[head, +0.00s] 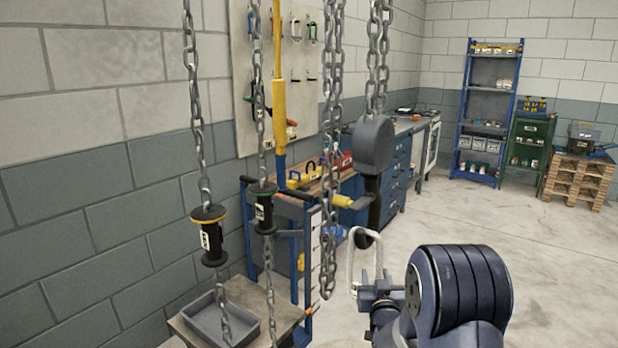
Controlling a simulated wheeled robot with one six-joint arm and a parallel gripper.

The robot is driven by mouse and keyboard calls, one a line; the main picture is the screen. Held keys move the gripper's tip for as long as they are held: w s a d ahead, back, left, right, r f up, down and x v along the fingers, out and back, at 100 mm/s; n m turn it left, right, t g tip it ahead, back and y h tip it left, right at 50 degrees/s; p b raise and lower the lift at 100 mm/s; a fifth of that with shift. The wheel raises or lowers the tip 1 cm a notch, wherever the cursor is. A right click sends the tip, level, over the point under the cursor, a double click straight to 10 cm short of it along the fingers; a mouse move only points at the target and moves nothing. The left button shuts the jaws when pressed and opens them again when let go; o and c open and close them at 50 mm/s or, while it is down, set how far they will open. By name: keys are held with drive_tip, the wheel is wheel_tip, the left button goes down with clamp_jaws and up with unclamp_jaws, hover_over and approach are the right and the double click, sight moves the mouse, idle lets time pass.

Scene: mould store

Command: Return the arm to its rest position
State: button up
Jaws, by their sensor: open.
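My arm (458,292) shows at the lower right, its large dark blue joint nearest the camera. My gripper (372,290) is at the left end of the arm, small and partly hidden by the arm's joint. I see nothing held in it. A pale loop-shaped piece (351,262) stands up right beside the gripper; I cannot tell whether they touch.
Chains (330,200) hang just left of my gripper. A blue trolley (290,215) is behind. A blue shelf (487,110) and pallets (578,178) stand far right; the floor there is clear.

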sight(376, 267)
drive_tip(key=r+p, duration=0.3)
drive_tip(key=shift+s+a+r+p, duration=0.2)
drive_tip(key=shift+s+p, duration=0.05)
drive_tip(key=shift+p, duration=0.15)
drive_tip(key=shift+s+a+r+p, duration=0.15)
drive_tip(key=shift+s+r+p, duration=0.05)
drive_tip(key=shift+r+p, duration=0.3)
drive_tip(key=shift+s+a+r+p, duration=0.1)
drive_tip(key=shift+s+r+p, duration=0.1)
drive_tip(key=shift+r+p, duration=0.25)
drive_tip(key=shift+s+a+f+b, duration=0.25)
drive_tip(key=shift+s+a+b, duration=0.1)
drive_tip(key=shift+s+b, duration=0.1)
